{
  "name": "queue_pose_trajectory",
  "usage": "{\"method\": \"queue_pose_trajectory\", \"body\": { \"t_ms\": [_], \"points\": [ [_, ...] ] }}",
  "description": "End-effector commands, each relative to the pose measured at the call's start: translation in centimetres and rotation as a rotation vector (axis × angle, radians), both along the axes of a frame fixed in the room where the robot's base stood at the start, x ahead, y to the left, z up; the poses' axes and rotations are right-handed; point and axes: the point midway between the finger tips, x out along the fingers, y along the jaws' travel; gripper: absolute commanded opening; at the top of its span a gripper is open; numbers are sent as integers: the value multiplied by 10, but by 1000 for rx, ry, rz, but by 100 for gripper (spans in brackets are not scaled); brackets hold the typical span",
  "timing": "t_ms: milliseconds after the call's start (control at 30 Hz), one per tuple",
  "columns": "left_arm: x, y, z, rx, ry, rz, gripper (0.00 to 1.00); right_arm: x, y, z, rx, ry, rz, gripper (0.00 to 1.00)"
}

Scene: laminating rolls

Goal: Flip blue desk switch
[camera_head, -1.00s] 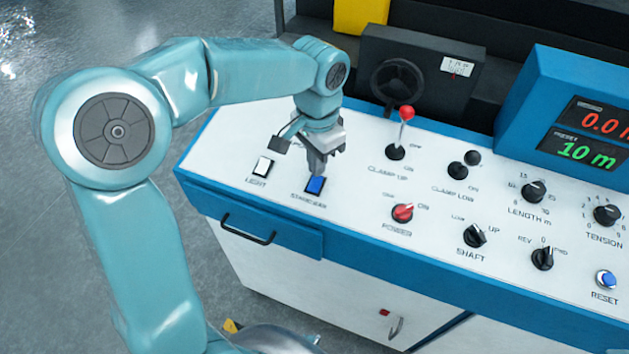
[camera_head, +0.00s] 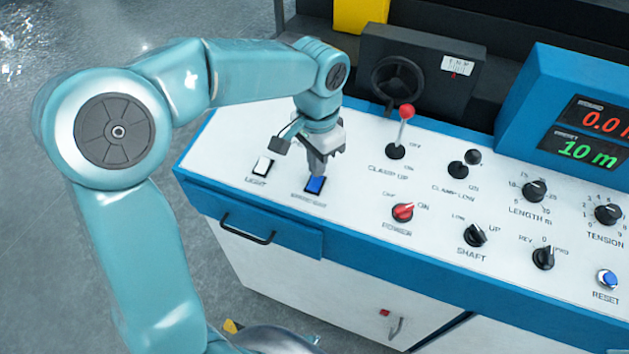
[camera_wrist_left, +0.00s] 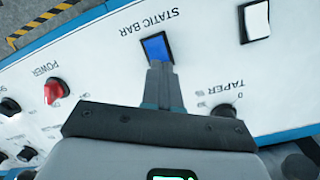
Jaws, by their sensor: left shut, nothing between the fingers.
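The blue switch (camera_head: 315,185) is a small rocker in a dark frame on the white control panel, right of a white rocker switch (camera_head: 262,167) labelled LIGHT. In the left wrist view the blue switch (camera_wrist_left: 156,47) sits beside the label STATIC BAR. My left gripper (camera_head: 318,172) is shut and empty, pointing down over the back edge of the blue switch. In the left wrist view its fingertips (camera_wrist_left: 160,66) are at the switch's edge; whether they touch it I cannot tell. My right gripper is not in view.
The panel (camera_head: 350,205) carries a red-knobbed lever (camera_head: 406,112), a red POWER knob (camera_head: 402,212), several black knobs and a blue RESET button (camera_head: 607,280). A blue display box (camera_head: 570,120) stands at the right. A drawer handle (camera_head: 248,230) is at the front left.

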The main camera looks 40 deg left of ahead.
Motion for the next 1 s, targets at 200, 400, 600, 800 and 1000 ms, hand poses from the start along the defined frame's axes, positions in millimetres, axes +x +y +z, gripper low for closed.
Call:
{"method": "queue_pose_trajectory", "body": {
  "t_ms": [200,400,600,800,1000],
  "points": [
    [0,0,-4,0,1,0,0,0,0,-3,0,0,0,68],
    [0,0,-7,0,0,0,0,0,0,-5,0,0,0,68],
    [0,0,-10,0,0,0,0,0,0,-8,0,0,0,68],
    [0,0,-13,0,0,0,0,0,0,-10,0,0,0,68],
    [-1,0,-16,0,2,0,0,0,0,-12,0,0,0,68]
  ]
}}
